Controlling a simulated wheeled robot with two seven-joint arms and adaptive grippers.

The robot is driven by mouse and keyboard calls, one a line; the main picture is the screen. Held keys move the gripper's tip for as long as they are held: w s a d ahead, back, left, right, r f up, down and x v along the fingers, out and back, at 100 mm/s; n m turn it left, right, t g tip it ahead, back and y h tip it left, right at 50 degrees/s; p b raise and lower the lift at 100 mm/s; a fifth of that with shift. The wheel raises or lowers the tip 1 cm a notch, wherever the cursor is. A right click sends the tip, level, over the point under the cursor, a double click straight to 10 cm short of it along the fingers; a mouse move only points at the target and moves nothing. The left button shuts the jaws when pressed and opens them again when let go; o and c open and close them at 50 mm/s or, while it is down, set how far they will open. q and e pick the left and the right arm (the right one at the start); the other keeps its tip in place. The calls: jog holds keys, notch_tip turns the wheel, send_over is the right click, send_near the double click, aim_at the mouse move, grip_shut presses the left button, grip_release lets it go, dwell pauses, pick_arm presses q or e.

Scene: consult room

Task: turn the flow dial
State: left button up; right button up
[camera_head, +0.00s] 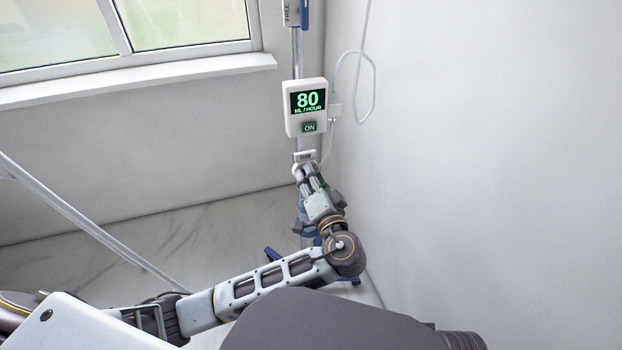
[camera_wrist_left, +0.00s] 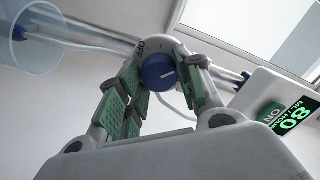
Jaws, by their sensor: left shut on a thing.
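The flow dial (camera_wrist_left: 158,74) is a round blue knob with a pale mark, in the left wrist view. It sits on a white plate (camera_wrist_left: 178,50) lettered OFF. In the head view the white FLOW plate (camera_head: 305,157) is on the pole just below the pump, and my gripper hides the knob there. My left gripper (camera_wrist_left: 160,90) has its green-padded fingers on both sides of the knob, shut on it. The same gripper shows in the head view (camera_head: 309,178), reaching up to the plate. The pump (camera_head: 306,107) reads 80 ML/HOUR, with a green ON button. My right gripper is not in view.
A metal pole (camera_head: 298,60) carries the pump and stands in the corner on blue feet (camera_head: 273,253). A clear tube (camera_head: 374,85) loops by the right wall. A window sill (camera_head: 140,80) is on the left. A clear cylinder (camera_wrist_left: 32,35) shows at the wrist view's upper left.

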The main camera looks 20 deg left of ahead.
pick_arm(q)
jog(key=o, duration=1)
jog(key=shift+o, duration=0.2)
jog(key=shift+b, duration=0.3)
jog(key=shift+a+n+b, duration=0.1)
jog(key=shift+n+b, duration=5)
jog(key=shift+b, duration=1.7)
jog(key=shift+n+b, duration=0.3)
